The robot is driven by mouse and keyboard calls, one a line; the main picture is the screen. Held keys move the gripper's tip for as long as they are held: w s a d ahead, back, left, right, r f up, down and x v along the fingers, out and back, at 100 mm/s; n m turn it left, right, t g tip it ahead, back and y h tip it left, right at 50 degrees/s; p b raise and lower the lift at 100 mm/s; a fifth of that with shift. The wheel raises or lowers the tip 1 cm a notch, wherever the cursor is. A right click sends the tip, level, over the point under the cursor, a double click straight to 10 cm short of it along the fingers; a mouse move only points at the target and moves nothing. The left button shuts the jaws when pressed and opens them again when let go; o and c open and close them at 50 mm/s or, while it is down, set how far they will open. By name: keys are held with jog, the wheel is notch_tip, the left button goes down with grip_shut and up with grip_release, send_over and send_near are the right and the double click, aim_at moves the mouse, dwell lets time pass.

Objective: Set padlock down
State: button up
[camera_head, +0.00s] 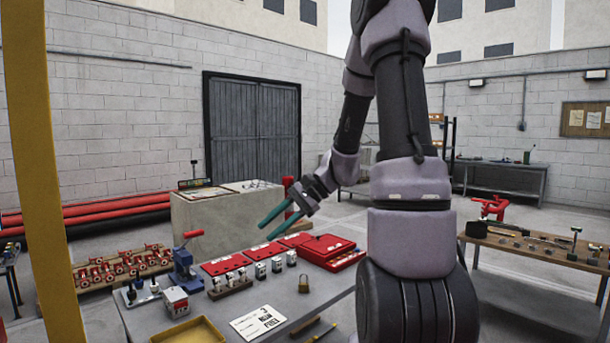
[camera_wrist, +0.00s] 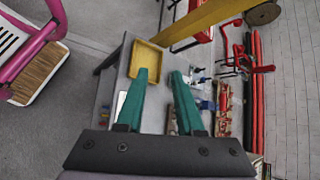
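A small brass-coloured padlock (camera_head: 303,285) stands on the grey worktable (camera_head: 285,300), between the row of small boxes and the printed white sheet. My gripper (camera_head: 268,226) has teal fingers and is above the back part of the table, up and to the left of the padlock in the head view. The fingers are apart with nothing between them. In the wrist view my gripper (camera_wrist: 161,76) is also open and empty, and the padlock cannot be made out there.
A yellow tray (camera_head: 190,332) lies at the table's front left; it also shows in the wrist view (camera_wrist: 149,60). A blue press (camera_head: 184,265), a red case (camera_head: 327,248) and a white sheet (camera_head: 258,322) crowd the tabletop. A yellow post (camera_head: 45,170) stands at the left.

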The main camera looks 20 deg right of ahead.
jog(key=s+d+r+n+t+h, duration=0.2)
jog(key=s+r+n+t+h, duration=0.3)
jog(key=s+r, duration=1)
jog(key=n+h, duration=0.1)
jog(key=h, duration=0.2)
jog(key=shift+s, duration=0.1)
jog(key=shift+n, duration=0.3)
